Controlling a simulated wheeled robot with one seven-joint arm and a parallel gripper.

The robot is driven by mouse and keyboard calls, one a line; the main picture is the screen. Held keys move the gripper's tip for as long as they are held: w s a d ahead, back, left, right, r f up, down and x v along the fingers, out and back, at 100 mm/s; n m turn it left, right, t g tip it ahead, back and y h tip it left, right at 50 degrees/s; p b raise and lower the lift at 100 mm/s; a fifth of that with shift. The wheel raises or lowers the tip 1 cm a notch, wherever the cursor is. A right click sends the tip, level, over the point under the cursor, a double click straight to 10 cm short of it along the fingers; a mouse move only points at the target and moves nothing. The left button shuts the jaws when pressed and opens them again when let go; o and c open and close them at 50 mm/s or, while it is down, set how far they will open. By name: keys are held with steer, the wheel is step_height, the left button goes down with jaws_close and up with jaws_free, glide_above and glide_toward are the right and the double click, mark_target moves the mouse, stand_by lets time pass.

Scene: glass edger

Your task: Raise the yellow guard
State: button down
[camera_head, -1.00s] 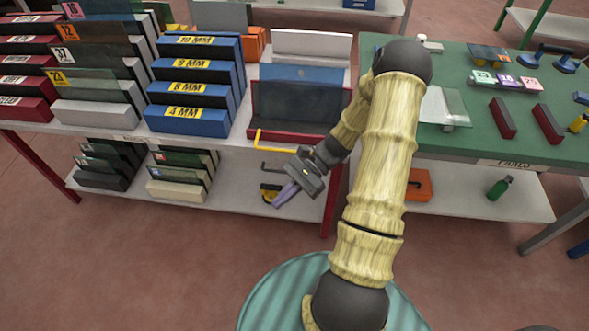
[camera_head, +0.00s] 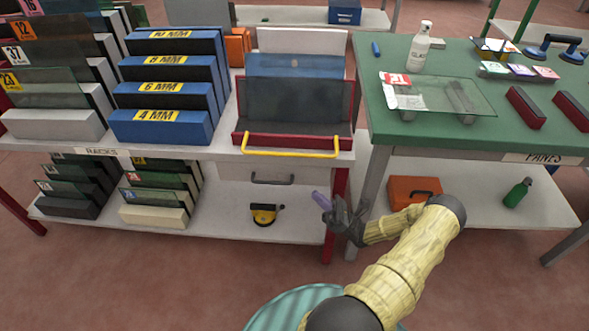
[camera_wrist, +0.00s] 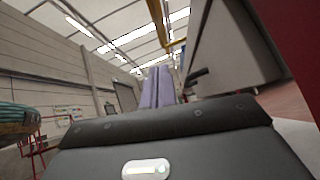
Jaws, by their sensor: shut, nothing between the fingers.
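The yellow guard (camera_head: 290,153) is a thin yellow bar bent at both ends. It runs low across the front of a red-framed machine (camera_head: 240,139) with a dark upright panel (camera_head: 290,102), at the front edge of the white table. My gripper (camera_head: 319,198) is below and in front of the bar's right end, apart from it. Its purple fingers are together and empty, pointing up and to the left.
A grey drawer-like box (camera_head: 270,174) hangs under the tabletop, and a yellow-black tool (camera_head: 264,214) sits on the shelf below. A red table leg (camera_head: 336,190) is close behind my gripper. Blue racks (camera_head: 160,127) stand left; a green table (camera_head: 440,138) stands right. The floor in front is open.

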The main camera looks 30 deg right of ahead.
steer(key=d+r+x, duration=0.1)
steer(key=x, duration=1.2)
steer(key=shift+s+d+r+b, duration=0.35)
steer(key=shift+s+d+r, duration=0.05)
steer(key=shift+r+p, duration=0.15)
steer(key=shift+p, duration=0.2)
